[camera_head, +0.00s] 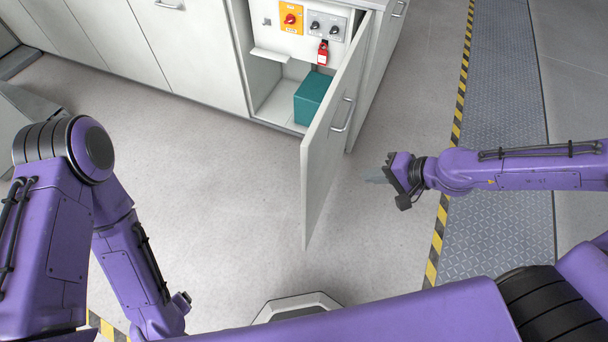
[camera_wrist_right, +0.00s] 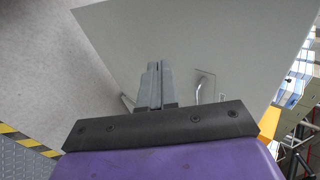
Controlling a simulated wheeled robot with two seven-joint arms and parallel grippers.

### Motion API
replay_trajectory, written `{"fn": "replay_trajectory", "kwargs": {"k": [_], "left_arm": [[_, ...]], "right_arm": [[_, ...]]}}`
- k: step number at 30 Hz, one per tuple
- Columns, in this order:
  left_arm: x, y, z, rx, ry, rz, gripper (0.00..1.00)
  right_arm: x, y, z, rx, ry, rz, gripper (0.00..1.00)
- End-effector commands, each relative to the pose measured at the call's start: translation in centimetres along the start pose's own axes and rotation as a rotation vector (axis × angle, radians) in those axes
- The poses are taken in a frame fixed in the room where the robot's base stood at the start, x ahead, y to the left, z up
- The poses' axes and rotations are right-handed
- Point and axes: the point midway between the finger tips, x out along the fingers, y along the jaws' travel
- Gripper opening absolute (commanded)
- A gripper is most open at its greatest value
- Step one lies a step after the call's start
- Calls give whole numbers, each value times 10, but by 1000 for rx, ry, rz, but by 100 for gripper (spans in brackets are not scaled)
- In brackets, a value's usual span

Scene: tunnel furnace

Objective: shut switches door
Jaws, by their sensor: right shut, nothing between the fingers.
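The switches door (camera_head: 332,140) is a light grey panel standing wide open from the cabinet, with a metal bar handle (camera_head: 343,114) on its outer face. Behind it the open compartment shows a red knob on a yellow plate (camera_head: 291,18) and two dark knobs on a grey plate (camera_head: 325,25). My right gripper (camera_head: 374,177) is shut and empty, to the right of the door on its outer side. In the right wrist view the shut fingers (camera_wrist_right: 154,82) point toward the door panel (camera_wrist_right: 215,40), with the handle (camera_wrist_right: 198,92) just right of them.
A teal box (camera_head: 314,95) stands on the compartment floor, and a red padlock-like tag (camera_head: 323,53) hangs below the dark knobs. A closed grey cabinet row (camera_head: 200,50) extends left. Yellow-black floor stripes (camera_head: 440,222) border a metal walkway (camera_head: 500,110) at right. The floor left of the door is clear.

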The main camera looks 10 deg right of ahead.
Motion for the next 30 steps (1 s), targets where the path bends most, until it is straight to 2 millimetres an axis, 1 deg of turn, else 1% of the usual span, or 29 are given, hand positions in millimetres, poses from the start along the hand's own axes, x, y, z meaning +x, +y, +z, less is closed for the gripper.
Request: {"fn": "replay_trajectory", "kwargs": {"k": [1,3,5,8,15,21,24,27,30], "left_arm": [[0,0,0,0,0,1,76],[1,0,0,0,0,1,76],[3,1,1,0,0,1,76],[12,1,5,0,0,1,76],[39,4,16,0,0,1,76],[56,5,23,0,0,1,76],[54,5,22,0,0,1,76],[54,5,22,0,0,1,76],[54,5,22,0,0,1,76]], "right_arm": [[1,0,8,-30,-43,4,0],[3,0,16,-57,-87,8,0],[8,0,20,-68,-105,10,0],[21,2,22,-69,-112,13,0],[68,6,27,-66,-109,14,0],[109,5,31,-65,-108,12,0],[119,-12,33,-69,-106,12,0],[127,-21,33,-68,-104,12,0],[132,-26,34,-66,-103,11,0]]}}
